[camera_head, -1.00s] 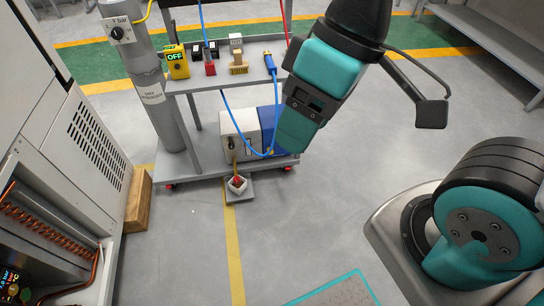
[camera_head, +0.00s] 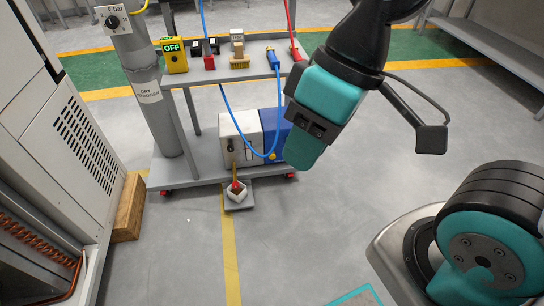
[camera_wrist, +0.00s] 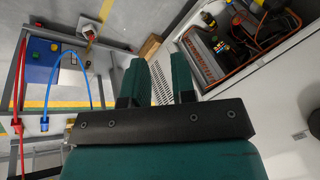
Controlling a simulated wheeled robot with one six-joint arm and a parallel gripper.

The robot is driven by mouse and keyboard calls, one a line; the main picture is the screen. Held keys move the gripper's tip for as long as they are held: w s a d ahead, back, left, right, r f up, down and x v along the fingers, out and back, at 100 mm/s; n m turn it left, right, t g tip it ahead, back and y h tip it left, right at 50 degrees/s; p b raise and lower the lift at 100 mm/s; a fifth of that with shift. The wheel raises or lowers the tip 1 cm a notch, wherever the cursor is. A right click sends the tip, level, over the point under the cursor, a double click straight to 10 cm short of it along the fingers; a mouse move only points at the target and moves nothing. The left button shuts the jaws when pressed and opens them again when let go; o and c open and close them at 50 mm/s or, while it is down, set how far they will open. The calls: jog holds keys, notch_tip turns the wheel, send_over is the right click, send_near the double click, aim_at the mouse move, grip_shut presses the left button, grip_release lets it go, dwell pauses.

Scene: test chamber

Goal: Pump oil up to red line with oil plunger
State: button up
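My gripper (camera_head: 303,155) hangs in front of the cart, pointing down, in the head view. In the wrist view its two green fingers (camera_wrist: 158,78) stand apart with nothing between them. A grey box (camera_head: 240,135) with a small dark fitting on its front sits beside a blue box (camera_head: 273,132) on the cart's lower shelf. I cannot make out a red line or say which part is the oil plunger.
Blue and red hoses hang there. A grey pipe (camera_head: 150,90) stands left, with a white cabinet (camera_head: 60,130) and wooden block (camera_head: 129,208). The middle floor is clear.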

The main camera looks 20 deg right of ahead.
grip_shut()
dwell(1.4)
